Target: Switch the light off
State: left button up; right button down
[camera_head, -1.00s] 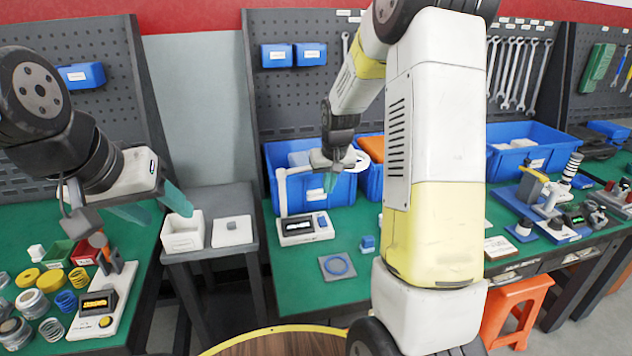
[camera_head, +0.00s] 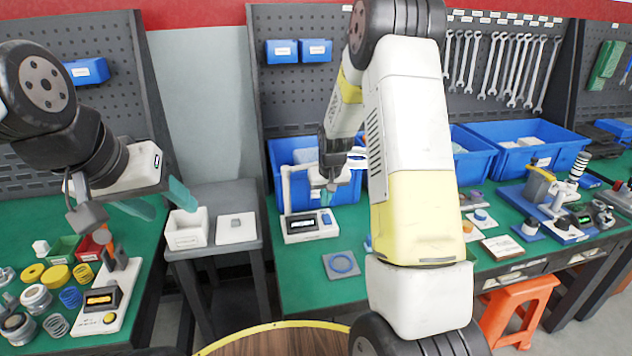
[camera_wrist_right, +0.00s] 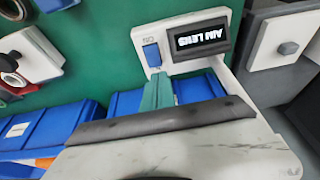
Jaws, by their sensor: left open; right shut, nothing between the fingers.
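The light is a white bench unit (camera_head: 313,231) with a white post (camera_head: 287,190), a dark display and a blue switch (camera_head: 326,219). It stands on the green bench. In the right wrist view the blue switch (camera_wrist_right: 152,55) has an "ON" label above it, beside the lit display (camera_wrist_right: 203,38). My right gripper (camera_head: 326,196) is shut and empty, pointing down over the switch end of the unit. Its green fingertips (camera_wrist_right: 158,92) appear just below the switch in the wrist view; contact cannot be told. My left gripper (camera_head: 158,202) is open and empty, above the left bench.
Blue bins (camera_head: 490,150) stand behind the unit. A small grey table (camera_head: 225,190) carries a white box and a white plate. My right arm hides part of the bench.

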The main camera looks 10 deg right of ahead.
aim_at(323, 216)
jog(key=shift+s+x, duration=0.2)
jog(key=shift+x, duration=1.05)
jog(key=shift+s+x, duration=0.15)
jog(key=shift+x, duration=1.1)
jog(key=shift+f, duration=0.15)
jog(key=shift+f, duration=0.2)
jog(key=shift+s, duration=0.85)
jog(key=shift+r, duration=0.15)
